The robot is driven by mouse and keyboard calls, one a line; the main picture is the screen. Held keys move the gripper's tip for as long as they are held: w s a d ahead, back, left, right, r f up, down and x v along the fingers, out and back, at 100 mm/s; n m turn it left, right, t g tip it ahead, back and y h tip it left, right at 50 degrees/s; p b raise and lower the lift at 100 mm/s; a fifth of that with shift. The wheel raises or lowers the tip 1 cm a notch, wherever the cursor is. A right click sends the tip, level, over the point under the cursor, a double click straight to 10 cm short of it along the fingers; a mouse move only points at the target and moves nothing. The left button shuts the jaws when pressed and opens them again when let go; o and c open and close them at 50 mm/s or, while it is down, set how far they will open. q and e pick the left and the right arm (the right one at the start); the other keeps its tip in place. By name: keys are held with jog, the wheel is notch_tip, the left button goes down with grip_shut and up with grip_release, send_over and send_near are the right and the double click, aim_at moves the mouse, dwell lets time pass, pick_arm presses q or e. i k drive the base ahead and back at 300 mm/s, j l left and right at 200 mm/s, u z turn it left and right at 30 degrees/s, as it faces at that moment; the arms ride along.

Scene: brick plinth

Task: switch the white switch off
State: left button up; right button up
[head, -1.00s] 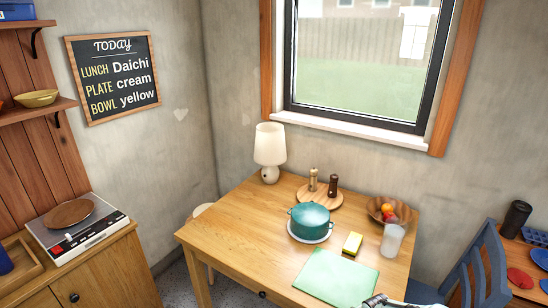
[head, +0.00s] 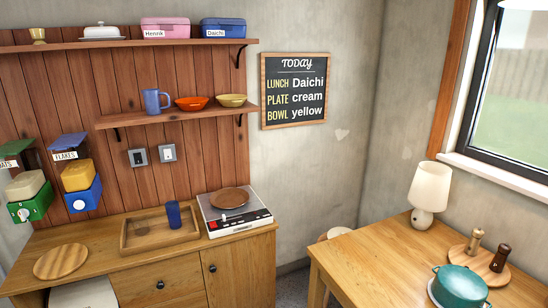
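Two small wall switches are mounted side by side on the wood-panelled wall, below the lower shelf. The right switch (head: 167,152) has a lighter grey plate with a pale middle. Neither of my grippers is in view.
Below the switches, a wooden counter (head: 105,233) holds a tray (head: 130,240) with a blue cup (head: 173,214), and a white appliance (head: 250,223) bearing a brown plate (head: 229,198). Dispensers (head: 80,178) hang at left. A table (head: 365,262) stands at right.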

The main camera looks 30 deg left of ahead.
aim_at(167, 152)
jog(key=u, duration=1.95)
jog(key=i+j+z, duration=0.1)
jog(key=i+z, duration=0.35)
jog(key=i+j+z, duration=0.25)
jog(key=i+z, duration=0.15)
jog(key=i, duration=0.1)
